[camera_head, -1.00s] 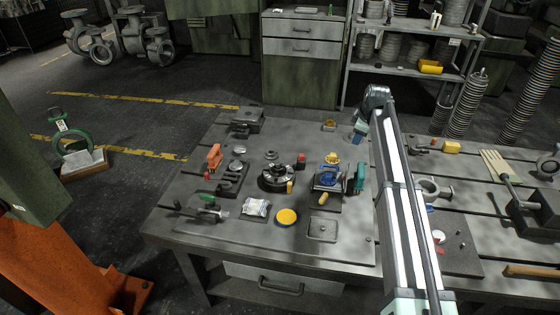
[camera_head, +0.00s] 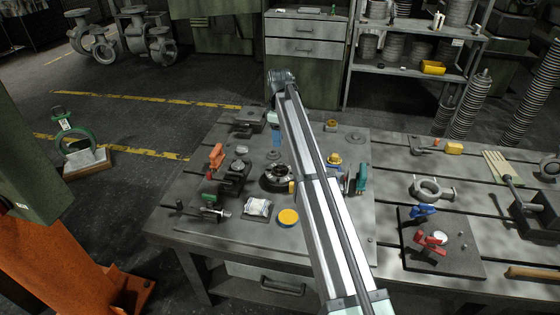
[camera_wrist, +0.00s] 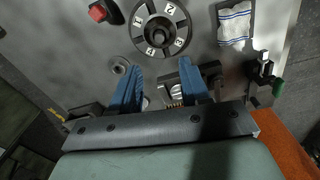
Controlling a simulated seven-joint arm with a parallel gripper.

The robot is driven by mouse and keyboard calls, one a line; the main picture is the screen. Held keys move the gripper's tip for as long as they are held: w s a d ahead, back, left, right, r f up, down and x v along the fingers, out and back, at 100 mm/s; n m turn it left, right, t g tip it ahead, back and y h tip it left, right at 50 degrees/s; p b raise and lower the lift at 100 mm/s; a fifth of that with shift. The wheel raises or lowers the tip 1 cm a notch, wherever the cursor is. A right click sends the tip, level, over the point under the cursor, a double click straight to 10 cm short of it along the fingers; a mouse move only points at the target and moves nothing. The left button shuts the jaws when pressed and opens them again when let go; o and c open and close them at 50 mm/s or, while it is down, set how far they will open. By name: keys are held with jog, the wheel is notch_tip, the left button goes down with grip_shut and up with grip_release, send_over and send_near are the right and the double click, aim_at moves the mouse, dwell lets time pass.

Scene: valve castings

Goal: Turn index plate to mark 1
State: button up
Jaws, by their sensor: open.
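The index plate (camera_wrist: 158,28) is a dark round disc with pale numbered sectors and a dark central knob, at the top of the wrist view. My gripper (camera_wrist: 160,84) is open, with two blue fingers spread apart and nothing held. It is apart from the plate, which lies beyond the fingertips. In the head view the gripper (camera_head: 277,134) hangs above the table behind the plate.
An orange-handled clamp (camera_head: 216,157), a yellow disc (camera_head: 288,217) and a teal-handled tool (camera_head: 361,178) stand around the plate. The table's front centre (camera_head: 250,243) is bare.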

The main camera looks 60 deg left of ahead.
aim_at(280, 163)
notch_tip(280, 163, down, 11)
jog(key=shift+f, duration=0.15)
dwell(0.4)
jog(key=shift+c, duration=0.3)
grip_shut()
